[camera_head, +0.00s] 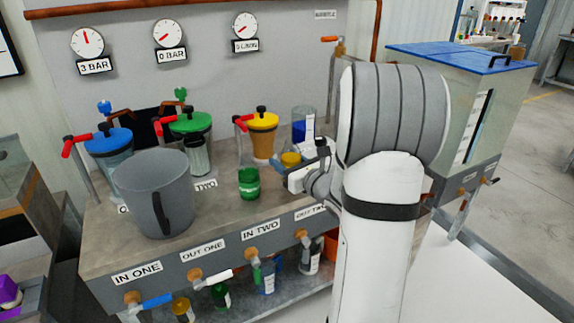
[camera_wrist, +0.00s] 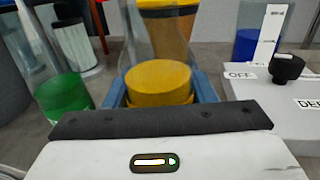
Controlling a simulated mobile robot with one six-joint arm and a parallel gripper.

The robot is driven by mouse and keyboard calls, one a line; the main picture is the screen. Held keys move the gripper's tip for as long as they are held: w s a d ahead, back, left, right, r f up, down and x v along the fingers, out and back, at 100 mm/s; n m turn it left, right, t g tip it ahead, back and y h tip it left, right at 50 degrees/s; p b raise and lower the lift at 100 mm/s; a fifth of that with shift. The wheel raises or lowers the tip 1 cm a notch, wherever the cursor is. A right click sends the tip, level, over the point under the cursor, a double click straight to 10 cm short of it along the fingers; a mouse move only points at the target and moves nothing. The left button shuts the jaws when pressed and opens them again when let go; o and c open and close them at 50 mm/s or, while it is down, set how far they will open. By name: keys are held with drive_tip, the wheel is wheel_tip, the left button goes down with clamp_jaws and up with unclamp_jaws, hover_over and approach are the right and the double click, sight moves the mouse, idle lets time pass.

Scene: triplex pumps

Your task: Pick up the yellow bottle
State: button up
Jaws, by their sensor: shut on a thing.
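The yellow bottle (camera_head: 291,159) is at the right part of the bench top in the head view, just left of my wrist. In the wrist view the yellow bottle (camera_wrist: 158,78) is upright and centred, with a clear upper part above its yellow fill. My gripper (camera_head: 285,164) reaches it from the right, its blue fingers on either side of it. In the wrist view my gripper (camera_wrist: 160,90) is shut on the bottle. The bottle's base is hidden behind the gripper body, so I cannot tell whether it touches the bench.
A green bottle (camera_head: 249,183) stands just left of the gripper. A yellow-lidded pump vessel (camera_head: 263,137) and a blue-filled clear container (camera_head: 302,127) stand behind. A large grey jug (camera_head: 153,195) is at the left. A white box with a black knob (camera_wrist: 288,68) is close on the right.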

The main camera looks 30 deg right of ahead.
drive_tip(key=shift+r+p, duration=0.95)
drive_tip(key=shift+r, duration=3.1)
drive_tip(key=shift+a, duration=0.1)
drive_tip(key=shift+a+r, duration=0.2)
drive_tip(key=shift+a, duration=0.1)
drive_tip(key=s+a+r+n+g+y+b, duration=0.1)
drive_tip(key=s+a+r+n+g+y, duration=0.1)
drive_tip(key=a, duration=0.9)
drive_tip(key=s+a+r+n+g+y+b, duration=0.1)
drive_tip(key=s+a+r+n+g+y, duration=0.1)
drive_tip(key=a, duration=1)
drive_tip(key=s+a+r+n+g+y+b, duration=0.1)
drive_tip(key=a+n+y, duration=0.4)
drive_tip(key=a, duration=0.6)
drive_tip(key=shift+s+a+r+g+y, duration=0.15)
drive_tip(key=shift+s+r+g+y, duration=0.25)
drive_tip(key=shift+s+g+y, duration=0.25)
drive_tip(key=shift+s+a+r+g+y, duration=0.15)
drive_tip(key=shift+s+r+g+y, duration=0.3)
drive_tip(key=shift+s+g, duration=0.3)
drive_tip(key=shift+w+r+p, duration=0.1)
drive_tip(key=shift+r+p, duration=0.05)
drive_tip(key=shift+p, duration=0.3)
